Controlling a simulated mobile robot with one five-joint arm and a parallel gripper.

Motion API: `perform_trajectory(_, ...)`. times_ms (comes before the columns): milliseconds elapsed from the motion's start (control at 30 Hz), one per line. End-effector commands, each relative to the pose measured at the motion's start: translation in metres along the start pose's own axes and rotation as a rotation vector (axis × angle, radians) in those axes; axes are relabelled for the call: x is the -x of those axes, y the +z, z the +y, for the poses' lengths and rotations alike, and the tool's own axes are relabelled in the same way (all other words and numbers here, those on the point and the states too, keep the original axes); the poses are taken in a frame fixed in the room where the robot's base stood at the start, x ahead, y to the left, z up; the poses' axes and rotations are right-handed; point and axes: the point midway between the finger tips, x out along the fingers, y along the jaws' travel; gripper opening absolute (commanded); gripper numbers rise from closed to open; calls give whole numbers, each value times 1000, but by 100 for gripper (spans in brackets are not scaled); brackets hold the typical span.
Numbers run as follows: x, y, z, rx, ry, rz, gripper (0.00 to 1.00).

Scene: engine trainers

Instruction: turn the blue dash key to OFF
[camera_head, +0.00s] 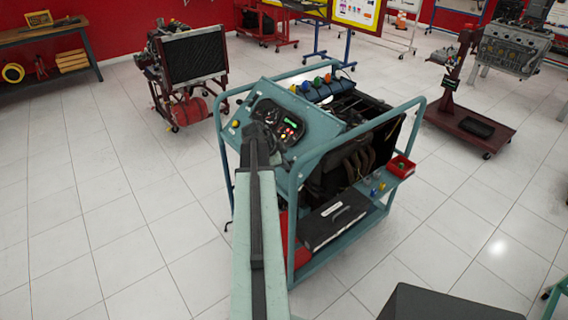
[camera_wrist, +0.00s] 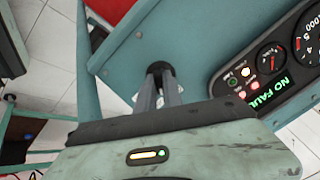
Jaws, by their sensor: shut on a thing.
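My gripper (camera_wrist: 160,76) reaches the teal dash panel (camera_wrist: 200,35) in the wrist view, its two grey fingers close together at a dark round fitting there. It is shut on the blue dash key, which the fingertips hide; no blue shows and its angle cannot be read. The instrument cluster (camera_wrist: 262,72) is to the right of the fingers, with a green display reading "NO FAUL…" and lit lamps. In the head view my arm crosses the lower edge of the dash panel (camera_head: 314,117) and covers the key.
The panel sits on a teal wheeled engine stand (camera_head: 420,135) with a tube frame. A radiator trainer (camera_head: 192,55) stands behind left.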

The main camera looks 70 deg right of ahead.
Motion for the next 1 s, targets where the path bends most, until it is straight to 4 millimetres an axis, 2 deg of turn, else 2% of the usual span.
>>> perform_trajectory(500, 0, 1, -4, 398, 62, -1, 0)
perform_trajectory(1000, 0, 1, -5, 544, 84, 1, 0)
